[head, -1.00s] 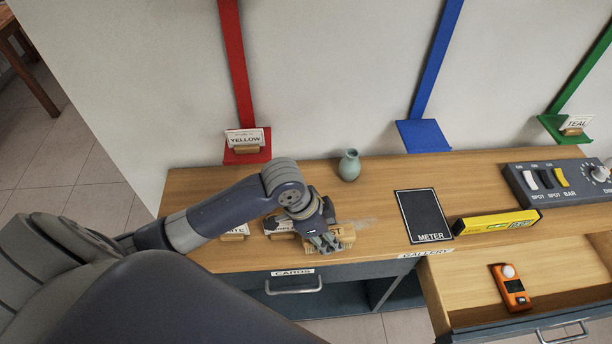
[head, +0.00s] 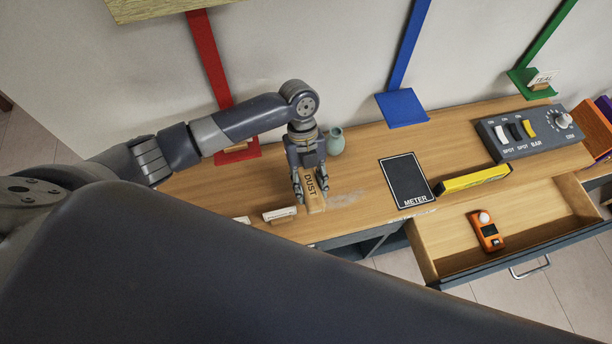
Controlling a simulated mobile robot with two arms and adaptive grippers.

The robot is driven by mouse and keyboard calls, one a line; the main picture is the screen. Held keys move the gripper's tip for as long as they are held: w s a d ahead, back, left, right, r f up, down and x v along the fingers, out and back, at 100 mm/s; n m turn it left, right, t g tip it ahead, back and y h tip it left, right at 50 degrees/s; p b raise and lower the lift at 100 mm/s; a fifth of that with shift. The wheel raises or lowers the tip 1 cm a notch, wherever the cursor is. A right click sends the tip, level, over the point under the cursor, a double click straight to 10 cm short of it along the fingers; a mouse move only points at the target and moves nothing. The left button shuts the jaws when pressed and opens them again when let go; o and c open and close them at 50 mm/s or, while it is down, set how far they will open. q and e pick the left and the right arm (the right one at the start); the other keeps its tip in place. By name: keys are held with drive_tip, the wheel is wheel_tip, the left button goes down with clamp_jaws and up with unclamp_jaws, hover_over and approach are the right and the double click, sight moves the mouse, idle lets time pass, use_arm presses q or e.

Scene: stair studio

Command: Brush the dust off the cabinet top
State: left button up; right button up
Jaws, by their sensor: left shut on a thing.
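The wooden cabinet top (head: 245,189) runs along the wall. A pale smear of dust (head: 345,198) lies on it, left of the black METER mat (head: 405,180). My left gripper (head: 310,186) points down at the cabinet top, shut on a wooden brush (head: 312,196) marked DUST. The brush is just left of the smear; I cannot tell whether its underside touches the wood. My right gripper is out of view.
A green vase (head: 335,141) stands close behind the left gripper. Card holders (head: 280,213) stand to its left. A yellow level (head: 474,179) and a switch panel (head: 530,132) are to the right. The open drawer (head: 530,215) holds an orange meter (head: 487,231).

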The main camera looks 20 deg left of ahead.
use_arm(q)
drive_tip(key=shift+b+x, duration=0.95)
drive_tip(key=shift+x, duration=0.2)
drive_tip(key=f+b, duration=0.2)
drive_tip(key=f, duration=0.1)
drive_tip(key=shift+w, duration=0.25)
drive_tip(key=shift+f+b, duration=0.2)
drive_tip(key=shift+b, duration=0.3)
drive_tip(key=shift+f, duration=0.15)
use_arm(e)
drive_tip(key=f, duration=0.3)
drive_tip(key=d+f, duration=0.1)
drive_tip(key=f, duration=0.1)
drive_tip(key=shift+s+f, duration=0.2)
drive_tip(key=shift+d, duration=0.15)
use_arm(q)
drive_tip(key=shift+f, duration=0.2)
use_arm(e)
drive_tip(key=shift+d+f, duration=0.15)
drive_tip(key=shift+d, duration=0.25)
